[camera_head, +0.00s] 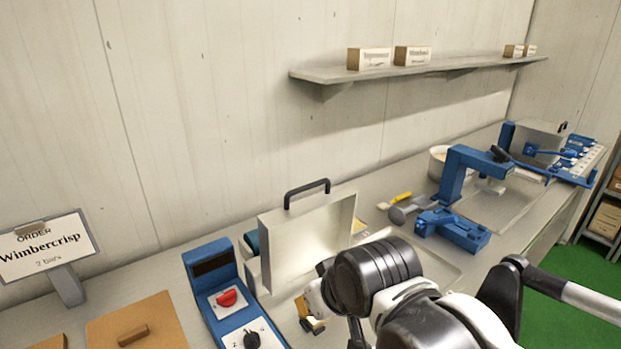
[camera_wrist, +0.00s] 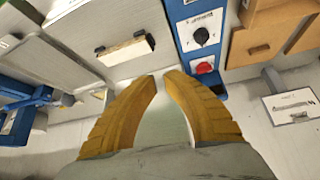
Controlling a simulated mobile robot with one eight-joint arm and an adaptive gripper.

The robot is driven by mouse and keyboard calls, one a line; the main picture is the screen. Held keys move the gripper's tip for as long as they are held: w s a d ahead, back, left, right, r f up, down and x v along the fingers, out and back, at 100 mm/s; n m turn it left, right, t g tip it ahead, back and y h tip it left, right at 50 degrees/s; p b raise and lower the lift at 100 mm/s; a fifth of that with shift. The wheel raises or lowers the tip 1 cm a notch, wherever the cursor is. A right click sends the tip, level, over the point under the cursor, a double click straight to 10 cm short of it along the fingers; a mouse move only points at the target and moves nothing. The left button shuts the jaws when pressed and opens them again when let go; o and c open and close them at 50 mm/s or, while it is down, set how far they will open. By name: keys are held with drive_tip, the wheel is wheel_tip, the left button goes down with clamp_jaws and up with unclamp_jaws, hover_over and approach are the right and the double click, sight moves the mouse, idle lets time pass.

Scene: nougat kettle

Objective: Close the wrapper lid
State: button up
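The wrapper lid (camera_head: 305,240) stands raised in the head view, a pale hollow panel with a black handle (camera_head: 307,189) along its top edge. The wrapper's blue control panel (camera_head: 213,275) stands left of it, with a red button and a black dial. The panel also shows in the wrist view (camera_wrist: 184,30). My gripper (camera_head: 308,318) is low in front of the lid, at its right part, with the wrist hiding much of the wrapper body.
A blue tool (camera_head: 452,230), a blue press (camera_head: 465,165) and a white pot (camera_head: 438,158) stand along the counter to the right. A shelf (camera_head: 420,70) hangs on the wall above.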

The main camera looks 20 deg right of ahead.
drive_tip(key=shift+n, duration=0.5)
drive_tip(key=w+d+r+p, duration=0.1)
drive_tip(key=w+r+p, duration=0.2)
drive_tip(key=r+p, duration=0.1)
drive_tip(key=w+d+r+p, duration=0.1)
drive_tip(key=w+r+p, duration=0.3)
drive_tip(key=r, duration=0.3)
drive_tip(key=w+d+r+p, duration=0.2)
drive_tip(key=w+r+p, duration=0.1)
drive_tip(key=r+p, duration=0.2)
drive_tip(key=shift+w+r, duration=0.25)
drive_tip(key=shift+r, duration=0.05)
clamp_jaws()
drive_tip(key=w+d+r+n+y+p, duration=0.1)
drive_tip(key=w+d+r+p, duration=0.55)
drive_tip(key=w+p, duration=0.3)
drive_tip(key=a+x, duration=0.1)
drive_tip(key=x, duration=0.9)
drive_tip(key=s, duration=0.3)
drive_tip(key=s+d+p, duration=0.1)
drive_tip(key=shift+s+f, duration=0.35)
drive_tip(key=shift+w+f, duration=0.1)
drive_tip(key=shift+f, duration=0.05)
drive_tip(key=shift+s, duration=0.2)
